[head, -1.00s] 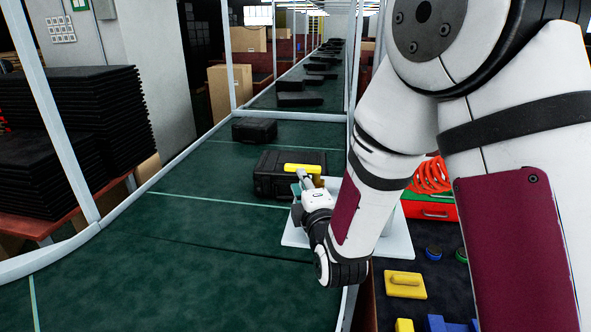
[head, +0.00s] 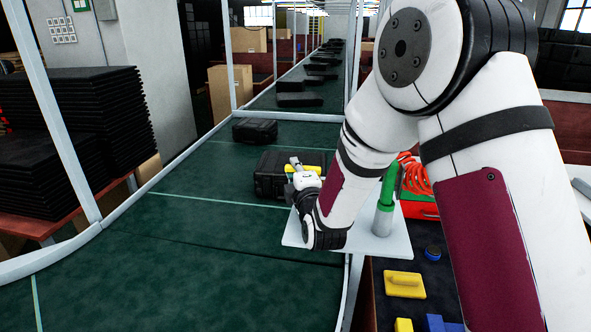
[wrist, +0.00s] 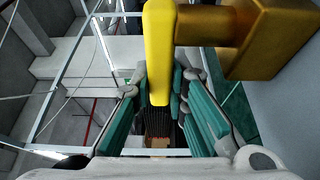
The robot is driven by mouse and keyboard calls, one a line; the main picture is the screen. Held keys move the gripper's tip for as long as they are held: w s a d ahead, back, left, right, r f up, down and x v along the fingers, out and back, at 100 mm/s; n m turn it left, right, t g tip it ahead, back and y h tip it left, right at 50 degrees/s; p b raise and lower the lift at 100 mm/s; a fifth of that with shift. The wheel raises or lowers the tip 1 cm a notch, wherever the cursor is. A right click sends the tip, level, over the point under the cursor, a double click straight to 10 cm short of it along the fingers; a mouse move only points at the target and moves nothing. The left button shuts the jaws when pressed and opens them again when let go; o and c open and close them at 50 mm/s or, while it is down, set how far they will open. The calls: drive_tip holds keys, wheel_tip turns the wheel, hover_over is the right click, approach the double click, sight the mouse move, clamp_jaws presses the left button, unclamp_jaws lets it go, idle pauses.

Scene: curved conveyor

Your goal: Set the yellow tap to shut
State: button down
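The yellow tap's lever (wrist: 160,50) hangs down the middle of the wrist view, joined at its top right to a brass body (wrist: 262,38). Its lower end shows between the fingers of my gripper (wrist: 158,88). The teal-padded fingers are apart, one each side of the lever end, with gaps showing; I cannot tell whether either touches it. In the head view, only bits of the yellow lever (head: 317,168) show behind my gripper (head: 296,164), and the brass body is hidden. A tap with a green handle (head: 387,187) stands to the right on a white board (head: 396,246).
A black case (head: 268,176) lies on the green conveyor just behind my gripper, another (head: 254,130) farther back. A red box (head: 420,210) with a red coil, a yellow block-like tool (head: 405,284) and a blue round item (head: 432,253) are at right. The near conveyor is clear.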

drive_tip(key=shift+y, duration=0.3)
drive_tip(key=n+y, duration=0.1)
drive_tip(key=s+n+g+y+b, duration=0.1)
drive_tip(key=y, duration=0.1)
drive_tip(key=shift+d+n+b, duration=0.1)
drive_tip(key=shift+n+b, duration=0.2)
drive_tip(key=shift+n, duration=0.1)
drive_tip(key=shift+s+n+g+y+b, duration=0.55)
drive_tip(key=shift+n+g+y, duration=0.25)
drive_tip(key=shift+y, duration=0.5)
drive_tip(key=c, duration=1.8)
unclamp_jaws()
drive_tip(key=shift+c, duration=0.2)
